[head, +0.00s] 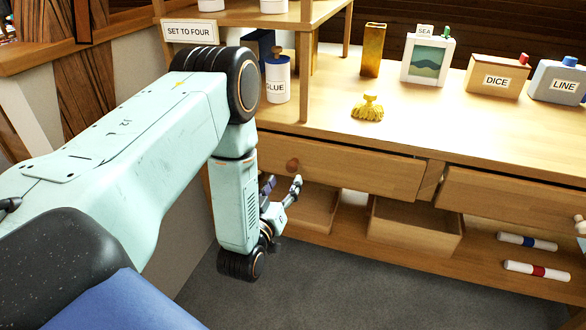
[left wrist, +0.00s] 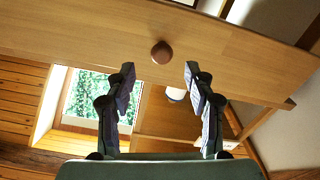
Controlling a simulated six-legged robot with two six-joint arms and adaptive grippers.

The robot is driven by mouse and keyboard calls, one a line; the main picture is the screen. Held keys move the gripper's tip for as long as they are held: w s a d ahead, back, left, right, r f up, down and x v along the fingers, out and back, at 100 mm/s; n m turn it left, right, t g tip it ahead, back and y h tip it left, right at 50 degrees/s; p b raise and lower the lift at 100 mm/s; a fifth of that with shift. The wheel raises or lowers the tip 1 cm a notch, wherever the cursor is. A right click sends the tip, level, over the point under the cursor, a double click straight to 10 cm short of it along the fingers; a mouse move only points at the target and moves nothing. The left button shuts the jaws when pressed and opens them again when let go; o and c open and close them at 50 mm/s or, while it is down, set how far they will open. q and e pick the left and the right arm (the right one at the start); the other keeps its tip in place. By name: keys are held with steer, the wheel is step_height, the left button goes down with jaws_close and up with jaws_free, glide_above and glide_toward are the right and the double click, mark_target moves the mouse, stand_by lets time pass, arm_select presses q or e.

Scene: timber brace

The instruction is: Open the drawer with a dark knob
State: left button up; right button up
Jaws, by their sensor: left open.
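The drawer with the dark knob (head: 350,168) is the left one under the bench top, and its front looks closed or nearly so. Its round brown knob (head: 292,165) sits left on the front in the head view. In the left wrist view the knob (left wrist: 162,52) lies ahead of and between the fingertips, not touched. My left gripper (head: 281,190) is open and empty, just below the knob in the head view. In the left wrist view its two dark fingers (left wrist: 159,78) stand wide apart. My right gripper is not in view.
A second drawer (head: 510,197) with a pale knob (head: 580,225) is to the right. Below are open wooden boxes (head: 415,225) and two white rolls (head: 527,242). On top stand a GLUE bottle (head: 278,80), a yellow tassel-like thing (head: 368,108) and a DICE box (head: 497,77). Grey floor is clear in front.

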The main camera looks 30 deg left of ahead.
mark_target(291, 171)
arm_select(q)
steer(key=b+x, duration=0.2)
steer(key=x, duration=0.4)
steer(key=shift+w+f, duration=0.1)
steer(key=shift+f, duration=0.1)
steer(key=shift+w, duration=0.3)
steer(key=shift+w+a, duration=0.2)
steer(key=shift+r, duration=0.1)
steer(key=shift+c, duration=0.7)
jaws_close()
